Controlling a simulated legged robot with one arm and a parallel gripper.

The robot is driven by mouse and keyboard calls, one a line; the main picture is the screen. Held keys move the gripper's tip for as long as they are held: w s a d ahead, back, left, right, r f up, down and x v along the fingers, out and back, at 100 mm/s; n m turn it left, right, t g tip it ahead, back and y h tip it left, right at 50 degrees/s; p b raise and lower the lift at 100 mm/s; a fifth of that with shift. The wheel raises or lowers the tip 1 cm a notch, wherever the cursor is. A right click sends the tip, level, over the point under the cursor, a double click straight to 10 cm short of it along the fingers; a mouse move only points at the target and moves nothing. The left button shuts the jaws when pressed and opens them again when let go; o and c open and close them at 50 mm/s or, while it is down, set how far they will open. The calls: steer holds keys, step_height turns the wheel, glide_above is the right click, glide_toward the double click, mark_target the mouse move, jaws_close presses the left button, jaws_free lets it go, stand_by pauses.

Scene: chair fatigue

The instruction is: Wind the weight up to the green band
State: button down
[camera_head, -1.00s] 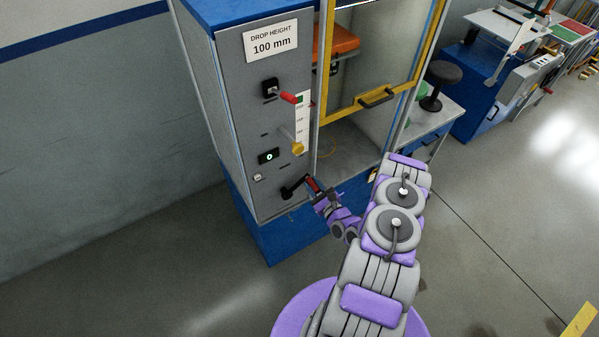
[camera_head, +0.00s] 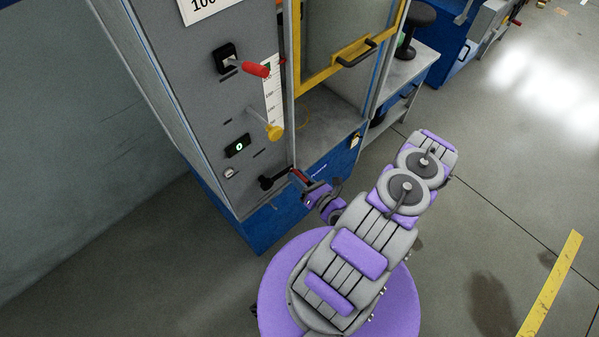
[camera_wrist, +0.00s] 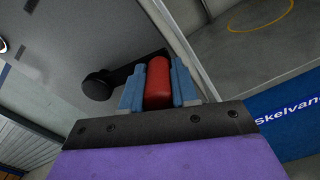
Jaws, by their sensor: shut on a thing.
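The winding crank (camera_head: 273,181) is a black arm with a red grip, low on the grey front panel (camera_head: 190,101). In the wrist view the red grip (camera_wrist: 158,82) stands between the two blue fingers of my gripper (camera_wrist: 158,88), which is shut on it. The black crank arm (camera_wrist: 100,84) reaches left from the grip to its hub. My gripper also shows in the head view (camera_head: 301,178). A white scale strip (camera_head: 271,90) stands on the panel, with a small green mark near its top, partly behind a red lever (camera_head: 257,69). The weight cannot be made out for certain.
A yellow knob (camera_head: 274,132) sits at the scale's lower end. A yellow-framed guard door (camera_head: 335,63) with a black handle is at the right.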

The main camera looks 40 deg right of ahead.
steer(key=shift+f+m+b, duration=0.6)
steer(key=shift+f+b, duration=0.1)
steer(key=shift+b, duration=0.1)
steer(key=shift+a, duration=0.1)
steer(key=c, duration=0.9)
jaws_free()
steer(key=shift+o, duration=0.2)
steer(key=shift+r, duration=0.15)
